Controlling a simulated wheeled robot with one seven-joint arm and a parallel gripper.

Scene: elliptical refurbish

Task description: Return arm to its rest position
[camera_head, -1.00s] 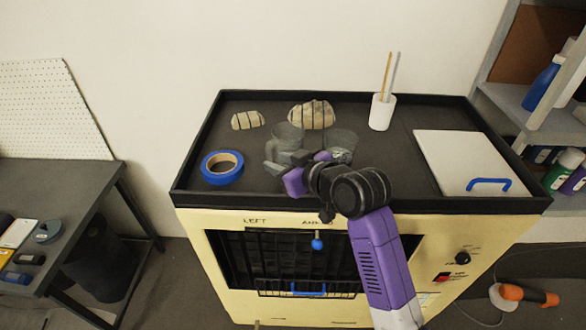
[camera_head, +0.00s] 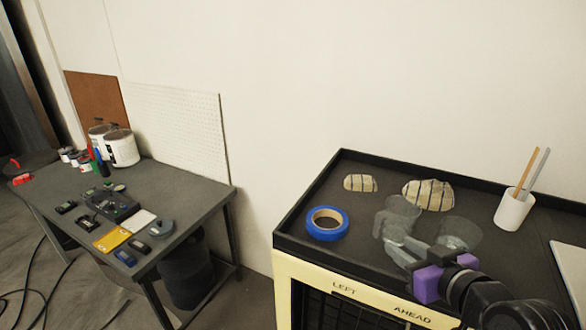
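My gripper (camera_head: 401,250) is at the lower right in the head view, over the black tray top (camera_head: 314,200) of the cream cabinet. Its purple body and grey fingers point left and away, toward two see-through containers. One clear container (camera_head: 403,208) stands just beyond the fingers, and the other clear container (camera_head: 460,232) is to its right. The grey fingers blend with the glass behind them, so their opening and any contact are unclear. My dark wrist runs off the bottom right corner.
A blue tape roll (camera_head: 327,224), two striped stones (camera_head: 360,183) (camera_head: 428,194) and a white cup with sticks (camera_head: 513,208) share the tray top. At left, a dark workbench (camera_head: 190,190) carries paint cans (camera_head: 122,148) and small devices. A floor gap separates bench and cabinet.

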